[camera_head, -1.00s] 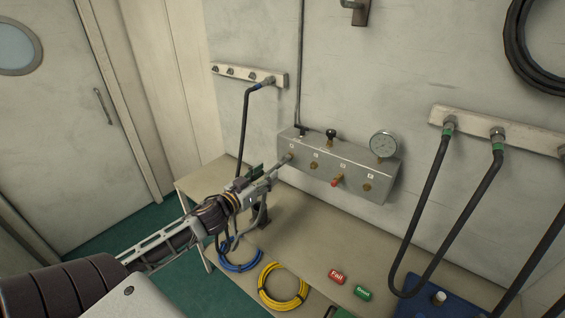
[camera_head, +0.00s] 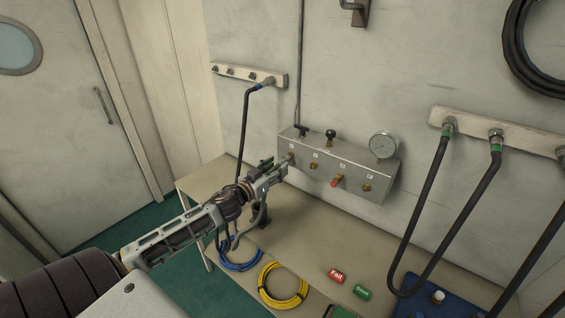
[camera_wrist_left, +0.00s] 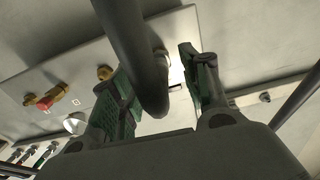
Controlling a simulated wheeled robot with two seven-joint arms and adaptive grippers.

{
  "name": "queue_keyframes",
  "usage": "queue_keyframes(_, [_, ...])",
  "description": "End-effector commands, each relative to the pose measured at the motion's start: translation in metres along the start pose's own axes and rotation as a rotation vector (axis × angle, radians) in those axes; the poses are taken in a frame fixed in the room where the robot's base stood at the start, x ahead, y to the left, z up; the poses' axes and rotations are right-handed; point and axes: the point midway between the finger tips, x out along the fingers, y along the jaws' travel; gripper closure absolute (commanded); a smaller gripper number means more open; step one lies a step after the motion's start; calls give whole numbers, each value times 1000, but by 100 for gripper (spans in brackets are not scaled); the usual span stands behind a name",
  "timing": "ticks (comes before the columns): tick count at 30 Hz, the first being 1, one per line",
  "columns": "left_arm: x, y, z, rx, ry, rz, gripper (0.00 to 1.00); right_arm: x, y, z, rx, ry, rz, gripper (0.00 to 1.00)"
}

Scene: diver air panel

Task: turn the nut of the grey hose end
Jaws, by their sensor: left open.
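The metal valve panel (camera_head: 340,172) is on the wall, with a row of brass ports on its front. My left gripper (camera_head: 279,168) is at the panel's left end, close to the leftmost port (camera_head: 291,157). In the left wrist view, the left gripper (camera_wrist_left: 163,92) is open, its green-padded fingers apart. A dark grey hose (camera_wrist_left: 136,45) runs down between them, nearer the left finger. A small pale metal fitting (camera_wrist_left: 163,56) shows beside the hose against the panel. The hose end's nut cannot be made out clearly. My right gripper is out of view.
A gauge (camera_head: 383,145) and black knob (camera_head: 331,136) top the panel. Hoses hang from the left rail (camera_head: 279,79) and right rail (camera_head: 530,136).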

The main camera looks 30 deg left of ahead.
Motion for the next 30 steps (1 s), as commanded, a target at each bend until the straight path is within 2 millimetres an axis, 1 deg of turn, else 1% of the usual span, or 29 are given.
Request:
queue_keyframes(7, [14, 0, -1, 3, 1, 0, 54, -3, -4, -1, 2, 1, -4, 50])
queue_keyframes(18, [33, 0, -1, 2, 1, 0, 54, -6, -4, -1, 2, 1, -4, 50])
queue_keyframes(24, [40, 0, -1, 2, 1, 0, 54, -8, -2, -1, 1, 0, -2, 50])
queue_keyframes(30, [42, 0, 0, 2, 0, 1, 54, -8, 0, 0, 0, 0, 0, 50])
